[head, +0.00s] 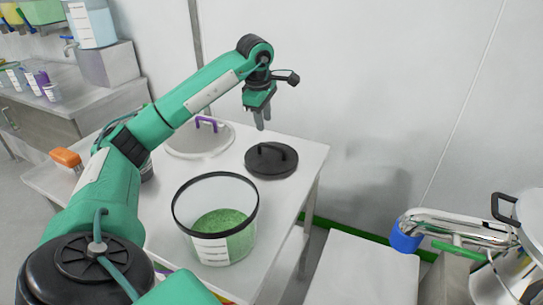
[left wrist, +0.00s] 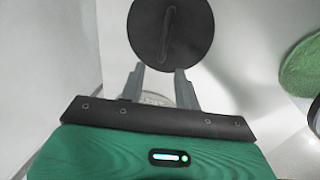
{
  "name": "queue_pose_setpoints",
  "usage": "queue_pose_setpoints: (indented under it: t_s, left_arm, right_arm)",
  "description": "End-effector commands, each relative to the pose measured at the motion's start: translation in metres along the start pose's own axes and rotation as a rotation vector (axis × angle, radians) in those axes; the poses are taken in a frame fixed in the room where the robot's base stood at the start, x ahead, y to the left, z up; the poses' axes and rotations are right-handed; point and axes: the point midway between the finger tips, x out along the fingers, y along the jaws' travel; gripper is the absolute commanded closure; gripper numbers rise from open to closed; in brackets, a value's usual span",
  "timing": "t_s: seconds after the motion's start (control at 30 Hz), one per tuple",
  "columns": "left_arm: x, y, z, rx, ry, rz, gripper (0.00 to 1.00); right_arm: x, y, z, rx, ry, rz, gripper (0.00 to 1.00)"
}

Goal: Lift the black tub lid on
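The black tub lid (head: 271,162) lies flat on the white table, its bar handle on top. It also shows at the top of the left wrist view (left wrist: 195,38). The clear tub (head: 215,249) with a dark rim and white label stands in front of it, uncovered, with green granules (head: 222,221) inside. The granules also show at the right of the left wrist view (left wrist: 300,68). My left gripper (head: 263,124) is above the table, higher than the lid and apart from it. Its fingers (left wrist: 160,71) are spread with nothing between them. My right gripper is out of view.
A pale round lid or vessel with a purple handle (head: 207,123) is behind the tub, partly hidden by my left arm. An orange item (head: 66,158) is at the table's left. Steel piping with a blue end (head: 405,239) stands at right. A white surface (head: 362,270) there is clear.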

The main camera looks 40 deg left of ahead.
Motion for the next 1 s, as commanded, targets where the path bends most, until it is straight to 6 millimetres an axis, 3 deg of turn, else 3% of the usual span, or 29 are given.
queue_pose_setpoints:
  t_s: [0.03,0.2,0.47,0.8,1.0]
  left_arm:
    - [0.014,-0.001,0.000,-0.001,0.001,-0.005,0.67]
    - [0.042,-0.001,0.000,-0.002,0.000,-0.004,0.67]
    - [0.060,-0.002,0.000,0.000,0.000,-0.003,0.67]
    - [0.102,-0.007,0.000,0.001,-0.001,-0.002,0.67]
    - [0.105,-0.006,-0.001,0.000,-0.001,0.000,0.67]
  right_arm:
    - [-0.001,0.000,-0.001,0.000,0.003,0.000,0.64]
    - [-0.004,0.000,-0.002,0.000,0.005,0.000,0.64]
    - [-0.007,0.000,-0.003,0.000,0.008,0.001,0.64]
    - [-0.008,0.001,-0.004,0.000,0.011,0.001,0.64]
    - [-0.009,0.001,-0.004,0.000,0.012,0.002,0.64]
